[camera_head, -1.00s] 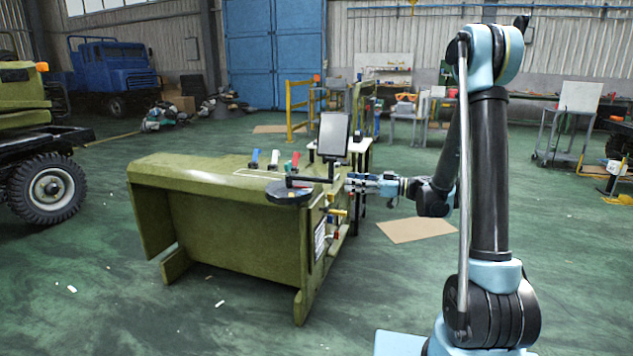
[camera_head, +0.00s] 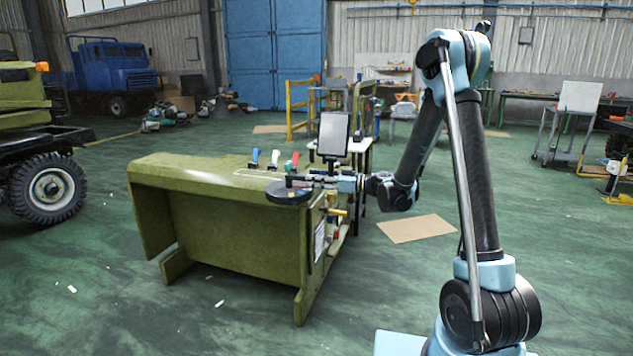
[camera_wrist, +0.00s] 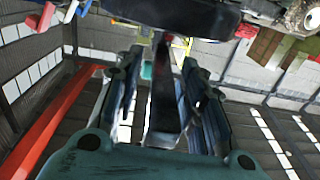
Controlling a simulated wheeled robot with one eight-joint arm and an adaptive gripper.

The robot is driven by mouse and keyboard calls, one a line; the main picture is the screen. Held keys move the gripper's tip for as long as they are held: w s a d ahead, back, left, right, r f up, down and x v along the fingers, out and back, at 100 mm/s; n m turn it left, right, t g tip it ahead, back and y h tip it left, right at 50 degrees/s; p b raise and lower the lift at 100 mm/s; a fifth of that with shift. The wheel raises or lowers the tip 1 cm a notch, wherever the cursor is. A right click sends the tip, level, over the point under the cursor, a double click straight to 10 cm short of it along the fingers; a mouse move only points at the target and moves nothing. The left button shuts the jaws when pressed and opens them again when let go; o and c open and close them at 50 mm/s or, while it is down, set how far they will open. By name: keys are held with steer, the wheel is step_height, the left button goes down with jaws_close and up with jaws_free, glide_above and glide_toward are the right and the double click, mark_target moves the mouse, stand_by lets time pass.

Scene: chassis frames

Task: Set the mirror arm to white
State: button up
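A dark round dial (camera_head: 288,192) with coloured sectors sits on the near right corner of the green bench. A dark bar, the mirror arm (camera_head: 298,181), lies over the dial; which colour it points to is too small to tell. My gripper (camera_head: 318,180) reaches in from the right, level with the bar. In the wrist view, the dark bar (camera_wrist: 165,85) runs between my two spread fingers, with gaps visible beside it, below the dark disc (camera_wrist: 175,14). The mirror (camera_head: 333,133) stands upright on a stalk behind my gripper.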

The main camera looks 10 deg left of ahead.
steer(key=shift+a, duration=0.15)
jaws_close()
steer(key=shift+s, duration=0.1)
steer(key=shift+s+m+t, duration=0.25)
steer(key=shift+m+t, duration=0.05)
steer(key=shift+t, duration=0.1)
jaws_free()
